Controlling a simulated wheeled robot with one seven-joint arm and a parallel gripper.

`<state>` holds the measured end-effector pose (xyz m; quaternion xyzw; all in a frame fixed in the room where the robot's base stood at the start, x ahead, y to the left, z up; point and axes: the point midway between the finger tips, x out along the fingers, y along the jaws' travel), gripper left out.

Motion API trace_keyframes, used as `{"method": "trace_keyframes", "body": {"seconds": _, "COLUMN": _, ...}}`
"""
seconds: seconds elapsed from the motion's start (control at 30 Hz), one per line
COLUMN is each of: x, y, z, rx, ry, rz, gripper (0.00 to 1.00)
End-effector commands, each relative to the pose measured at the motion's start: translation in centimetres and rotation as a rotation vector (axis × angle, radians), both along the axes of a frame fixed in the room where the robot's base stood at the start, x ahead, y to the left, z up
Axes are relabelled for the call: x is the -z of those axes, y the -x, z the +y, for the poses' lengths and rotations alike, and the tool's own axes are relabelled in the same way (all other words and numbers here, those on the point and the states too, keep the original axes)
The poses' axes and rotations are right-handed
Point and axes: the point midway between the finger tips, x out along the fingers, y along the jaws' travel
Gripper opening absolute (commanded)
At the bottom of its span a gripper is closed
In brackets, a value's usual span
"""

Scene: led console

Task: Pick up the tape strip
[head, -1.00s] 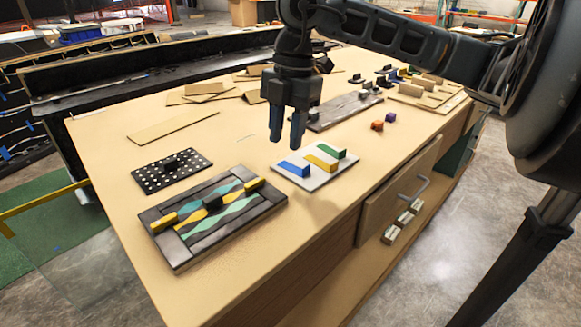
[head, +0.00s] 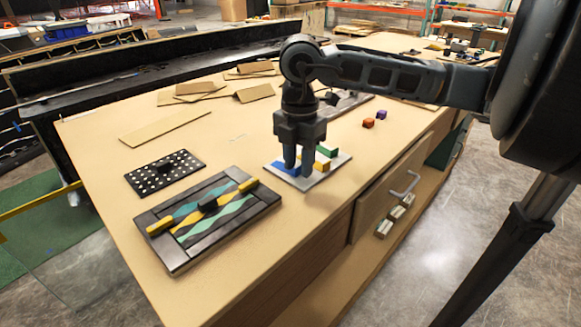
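My gripper (head: 299,170) points down over the white board (head: 275,158), with its two fingers apart and their tips low at the board. A blue strip (head: 282,167) lies at the board's left side, beside and behind the fingers. Its raised blue block is mostly hidden by the fingers, and I cannot tell whether they touch it. A yellow-orange block (head: 322,169) stands just right of the fingers, and a green block (head: 326,151) stands behind that. A faint pale strip (head: 238,137) lies flat on the table, left of the gripper. I cannot tell which strip is the tape strip.
A dark framed panel (head: 160,244) with coloured waves and yellow handles lies at front left. A black perforated plate (head: 150,183) lies behind it. A drawer handle (head: 405,187) juts from the table's side.

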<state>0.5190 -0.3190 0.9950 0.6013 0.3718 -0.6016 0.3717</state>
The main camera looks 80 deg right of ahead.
Motion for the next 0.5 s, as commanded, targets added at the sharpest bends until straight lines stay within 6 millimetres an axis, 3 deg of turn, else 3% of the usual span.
{"method": "trace_keyframes", "body": {"seconds": 0.13, "x": -0.01, "y": -0.01, "z": 0.0, "rx": 0.0, "ry": 0.0, "rz": 0.0, "gripper": 0.36}}
{"method": "trace_keyframes", "body": {"seconds": 0.5, "x": -0.05, "y": -0.01, "z": 0.0, "rx": -0.001, "ry": 0.0, "rz": 0.0, "gripper": 0.01}}
